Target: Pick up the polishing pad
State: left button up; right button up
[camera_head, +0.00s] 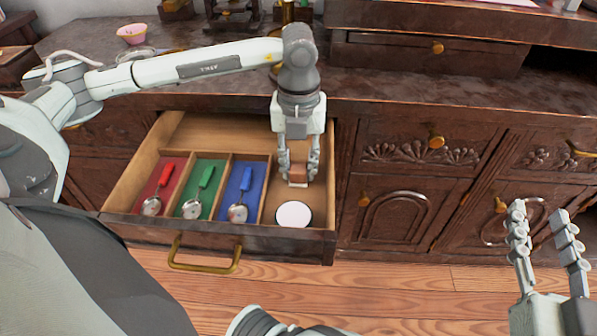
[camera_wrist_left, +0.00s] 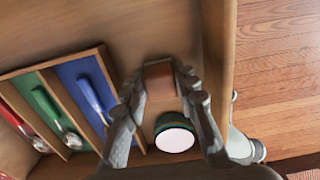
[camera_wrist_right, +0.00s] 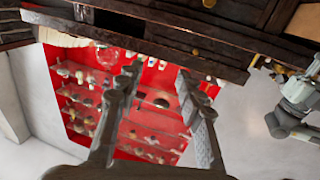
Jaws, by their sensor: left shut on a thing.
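The polishing pad, a small brown block with a pale underside (camera_head: 298,173), is between the fingers of my left gripper (camera_head: 299,168), at the right compartment of the open drawer. It also shows in the left wrist view (camera_wrist_left: 159,80), with a finger on each side. The left gripper is shut on it and points down. I cannot tell whether the pad touches the drawer floor. My right gripper (camera_head: 541,210) is open and empty, away from the drawer at the lower right.
The open drawer (camera_head: 222,238) has red, green and blue compartments, each holding a spoon-like tool. A round white-topped tin (camera_head: 294,214) lies close in front of the pad. The drawer's right wall (camera_head: 331,190) is near the left gripper. A pink bowl (camera_head: 132,34) stands on the cabinet top.

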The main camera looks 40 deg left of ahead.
aim_at(293, 162)
pick_arm(q)
jog(key=shift+r, duration=0.1)
